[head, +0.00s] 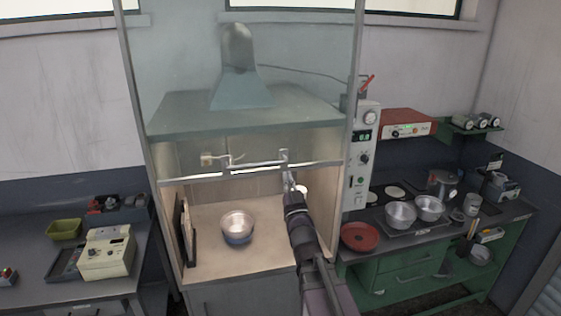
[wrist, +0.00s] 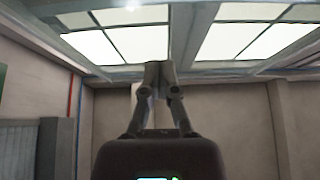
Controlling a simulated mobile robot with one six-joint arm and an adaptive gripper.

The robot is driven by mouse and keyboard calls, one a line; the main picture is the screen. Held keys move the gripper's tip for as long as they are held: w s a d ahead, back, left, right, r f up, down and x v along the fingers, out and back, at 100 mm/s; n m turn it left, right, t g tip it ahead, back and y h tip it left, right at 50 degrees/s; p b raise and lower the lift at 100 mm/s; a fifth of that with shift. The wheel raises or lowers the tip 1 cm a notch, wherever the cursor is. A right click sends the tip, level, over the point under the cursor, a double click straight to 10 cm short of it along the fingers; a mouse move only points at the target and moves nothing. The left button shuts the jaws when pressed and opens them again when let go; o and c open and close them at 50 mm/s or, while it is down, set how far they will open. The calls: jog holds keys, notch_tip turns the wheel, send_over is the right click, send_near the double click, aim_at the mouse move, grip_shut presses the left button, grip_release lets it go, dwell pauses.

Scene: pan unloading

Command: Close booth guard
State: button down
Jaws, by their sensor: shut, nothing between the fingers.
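The booth guard (head: 300,60) is a clear sash in a grey frame. In the head view it is raised, with its lower edge about level with the hood's middle and the booth open below it. A metal bar handle (head: 255,163) runs along its lower edge. My gripper (head: 287,178) is at the right end of the handle, close to it; I cannot tell whether it touches. In the wrist view my gripper (wrist: 160,72) is shut, fingertips together with nothing between them, pointing up toward the ceiling.
Inside the booth, a metal pan (head: 238,222) stands on the floor below the guard. A control panel (head: 361,155) borders the booth on the right. A green bench (head: 400,262) with pans and a red dish (head: 360,237) stands right; a bench with a beige device (head: 105,252) stands left.

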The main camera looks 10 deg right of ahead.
jog(key=shift+w, duration=0.1)
notch_tip(320, 180, up, 5)
jog(key=p, duration=0.5)
send_over(280, 162)
jog(key=s, duration=0.2)
jog(key=shift+w+a+f+b, duration=0.1)
jog(key=shift+w+f+b, duration=0.1)
jog(key=shift+f+b, duration=0.8)
jog(key=shift+w+a+f+b, duration=0.1)
jog(key=shift+w+f+b, duration=0.05)
jog(key=shift+f+b, duration=0.8)
jog(key=shift+f, duration=0.2)
notch_tip(280, 162, down, 48)
jog(key=b, duration=4.7)
jog(key=shift+r+b, duration=0.25)
jog(key=shift+b, duration=0.15)
jog(key=shift+r, duration=0.2)
